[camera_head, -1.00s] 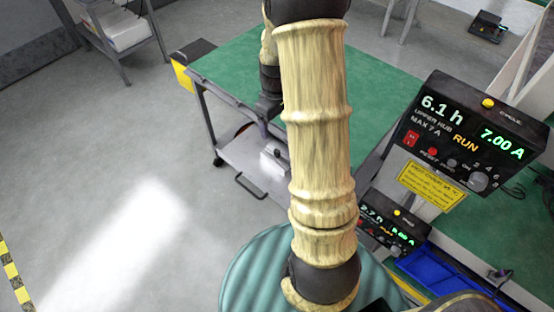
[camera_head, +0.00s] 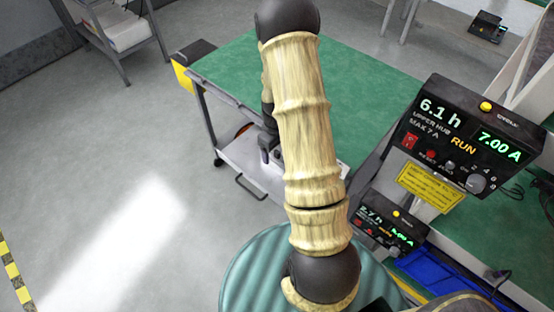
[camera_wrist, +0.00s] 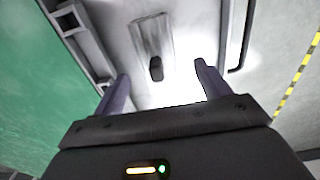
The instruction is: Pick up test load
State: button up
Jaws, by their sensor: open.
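The test load looks like a grey metal block (camera_wrist: 150,35) with a black knob or handle (camera_wrist: 156,68) on its near end. In the wrist view it lies on a pale shelf, ahead of my gripper. My gripper (camera_wrist: 160,78) is open, with one finger to each side of the knob's line and nothing between them. I cannot tell the exact gap to the knob. In the head view my arm reaches down to the cart's lower shelf (camera_head: 240,157), and the arm and gripper largely hide the load there.
The green-topped cart (camera_head: 232,62) has its top above the shelf, beside my arm. A black handle bar (camera_wrist: 240,40) stands at the shelf's right in the wrist view. The control unit (camera_head: 470,135) reads 7.00 A and RUN. Open floor lies left of the cart.

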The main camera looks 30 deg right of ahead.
aim_at(277, 157)
jog(key=shift+d+f+p, duration=0.2)
jog(key=shift+f+p, duration=0.35)
jog(key=shift+f, duration=2)
jog(key=c, duration=1.2)
jog(key=shift+r, duration=0.15)
notch_tip(277, 157, up, 10)
jog(key=shift+f+b, duration=0.1)
jog(key=shift+b, duration=0.4)
